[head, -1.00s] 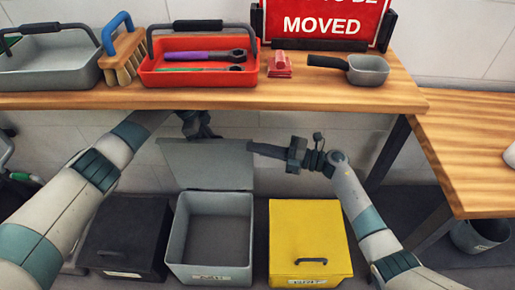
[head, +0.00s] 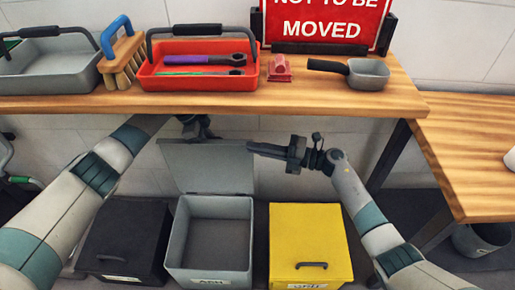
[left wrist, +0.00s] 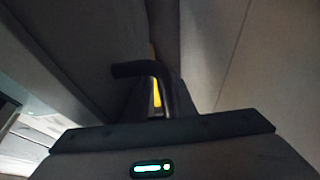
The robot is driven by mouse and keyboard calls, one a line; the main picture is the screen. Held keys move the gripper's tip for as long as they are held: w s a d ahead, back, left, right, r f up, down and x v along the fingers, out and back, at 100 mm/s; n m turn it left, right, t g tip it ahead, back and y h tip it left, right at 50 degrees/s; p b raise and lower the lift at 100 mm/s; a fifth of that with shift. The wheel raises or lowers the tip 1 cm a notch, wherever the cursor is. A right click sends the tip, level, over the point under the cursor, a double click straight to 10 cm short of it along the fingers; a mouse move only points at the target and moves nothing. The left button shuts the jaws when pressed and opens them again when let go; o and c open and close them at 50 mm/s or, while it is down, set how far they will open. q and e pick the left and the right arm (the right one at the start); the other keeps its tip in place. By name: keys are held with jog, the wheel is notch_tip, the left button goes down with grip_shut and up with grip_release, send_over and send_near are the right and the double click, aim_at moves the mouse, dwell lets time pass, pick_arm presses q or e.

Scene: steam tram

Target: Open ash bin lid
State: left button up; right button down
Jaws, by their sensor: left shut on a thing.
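The grey ash bin (head: 211,278) stands on the floor under the bench, with a label that seems to read ASH. Its lid (head: 208,167) is raised, standing up at the back, and the empty-looking inside shows. My left gripper (head: 197,134) is at the lid's upper edge, partly hidden by the bench. In the left wrist view the dark bent handle (left wrist: 150,72) shows just beyond the gripper, which is shut on it. My right gripper (head: 262,149) is by the lid's upper right corner; I cannot tell whether its fingers are apart.
A black bin (head: 125,240) and a yellow bin (head: 310,235) stand shut on either side. The wooden bench (head: 300,103) above carries a red tool tray (head: 200,83), a brush (head: 122,60), a grey scoop (head: 368,74) and a red sign (head: 322,22). A bucket (head: 482,238) stands at the right.

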jog(key=shift+w+d+r+t, duration=0.15)
jog(key=shift+w+r+t, duration=0.15)
jog(key=shift+w, duration=0.1)
pick_arm(q)
jog(key=v, duration=0.7)
jog(key=shift+a+r, duration=0.15)
jog(key=shift+a, duration=0.05)
jog(key=shift+d, duration=0.1)
